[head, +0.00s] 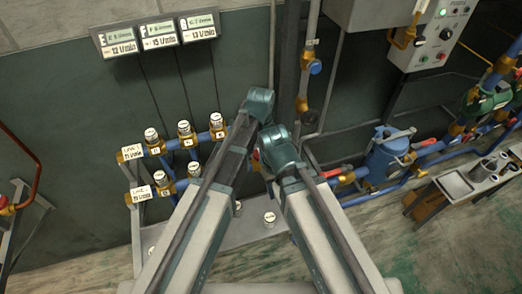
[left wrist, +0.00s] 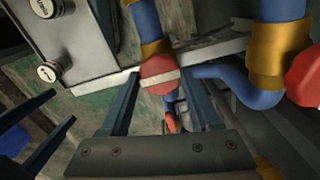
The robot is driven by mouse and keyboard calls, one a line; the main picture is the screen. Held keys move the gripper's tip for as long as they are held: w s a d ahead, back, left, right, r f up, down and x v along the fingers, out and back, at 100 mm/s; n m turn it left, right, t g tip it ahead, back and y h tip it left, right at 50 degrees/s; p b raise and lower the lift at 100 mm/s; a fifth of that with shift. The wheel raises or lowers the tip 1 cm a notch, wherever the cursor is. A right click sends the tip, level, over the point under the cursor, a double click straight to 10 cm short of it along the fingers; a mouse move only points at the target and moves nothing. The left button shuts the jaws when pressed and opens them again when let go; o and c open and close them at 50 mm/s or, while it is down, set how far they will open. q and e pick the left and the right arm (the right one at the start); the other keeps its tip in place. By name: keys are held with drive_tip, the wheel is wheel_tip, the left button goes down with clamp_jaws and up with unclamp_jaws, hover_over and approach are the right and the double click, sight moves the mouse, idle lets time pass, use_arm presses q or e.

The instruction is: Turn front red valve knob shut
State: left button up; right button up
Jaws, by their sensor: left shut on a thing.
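A round red valve knob (left wrist: 158,72) with a pale bar across its face sits on a brass fitting of a blue pipe in the left wrist view. My left gripper (left wrist: 162,84) has its two fingers on either side of this knob and is shut on it. A second red knob (left wrist: 306,76) shows at the right edge there, beside a brass collar. My right gripper (left wrist: 67,107) shows at the left edge of that view, its two dark fingers apart with nothing between them. In the head view my arms hide both fingertips and most of the held knob.
Blue pipes with brass fittings and white caps (head: 184,127) stand left of my arms. White caps (head: 269,218) also sit on a grey ledge. A blue tank (head: 388,158), a tool stand (head: 456,186) and a control box (head: 437,40) are at the right. The near floor is clear.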

idle(0.4)
use_arm(q)
drive_tip(key=o, duration=1.4)
drive_tip(key=shift+r, duration=0.1)
wheel_tip(320, 180, up, 14)
drive_tip(key=p, duration=1.4)
drive_tip(key=shift+f, duration=0.2)
